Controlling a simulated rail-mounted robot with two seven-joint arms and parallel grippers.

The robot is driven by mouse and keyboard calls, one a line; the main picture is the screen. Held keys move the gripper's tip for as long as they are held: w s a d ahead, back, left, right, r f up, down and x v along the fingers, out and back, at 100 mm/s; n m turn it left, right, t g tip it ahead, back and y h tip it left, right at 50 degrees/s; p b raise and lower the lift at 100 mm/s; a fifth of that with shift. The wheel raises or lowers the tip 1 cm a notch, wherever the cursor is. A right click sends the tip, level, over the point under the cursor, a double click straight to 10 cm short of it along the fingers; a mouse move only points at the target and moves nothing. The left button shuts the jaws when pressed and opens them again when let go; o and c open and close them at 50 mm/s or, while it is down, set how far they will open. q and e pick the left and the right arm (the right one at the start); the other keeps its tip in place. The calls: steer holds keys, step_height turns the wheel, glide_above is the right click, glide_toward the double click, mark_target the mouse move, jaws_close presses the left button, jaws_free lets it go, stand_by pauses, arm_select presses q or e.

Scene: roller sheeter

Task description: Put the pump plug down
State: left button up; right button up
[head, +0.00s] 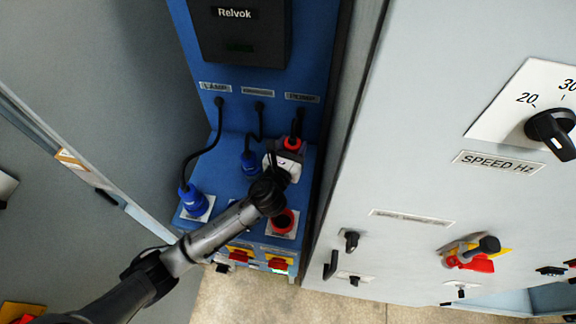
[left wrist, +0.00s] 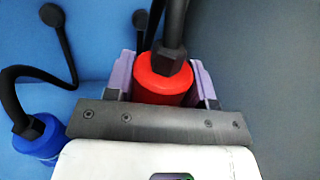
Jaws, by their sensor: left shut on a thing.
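The red pump plug (head: 292,143) is at the right of the blue panel, with its black cable running up to the panel. My left gripper (head: 288,155) is shut on it. In the left wrist view the red plug (left wrist: 163,82) sits between the two purple finger pads, its black cable rising from its top. Its lower end is hidden behind the grey gripper bar. A red socket (head: 284,222) on the sloped blue ledge is below the gripper and looks empty. My right gripper is not in view.
A blue plug (head: 193,200) stands at a white-plated socket on the left of the ledge (head: 226,172). Another blue plug (head: 250,162) is just left of my gripper. Red-and-yellow switches (head: 278,264) are below. A grey cabinet (head: 400,150) stands close on the right.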

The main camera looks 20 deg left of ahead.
arm_select(q)
steer(key=f, duration=0.1)
steer(key=s+f, duration=0.1)
steer(key=f, duration=0.1)
steer(key=shift+d+b, duration=0.2)
steer(key=shift+b, duration=0.15)
steer(key=shift+w+a+f, duration=0.1)
steer(key=shift+w+f, duration=0.1)
steer(key=shift+f, duration=0.25)
steer(key=shift+f+b, duration=1.1)
steer(key=shift+f, duration=1.15)
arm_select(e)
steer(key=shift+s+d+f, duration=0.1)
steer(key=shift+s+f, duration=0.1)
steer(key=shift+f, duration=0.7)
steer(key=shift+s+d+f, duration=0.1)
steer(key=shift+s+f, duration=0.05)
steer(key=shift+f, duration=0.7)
arm_select(q)
steer(key=shift+f, duration=0.2)
steer(key=o, duration=1.1)
steer(key=shift+c, duration=0.2)
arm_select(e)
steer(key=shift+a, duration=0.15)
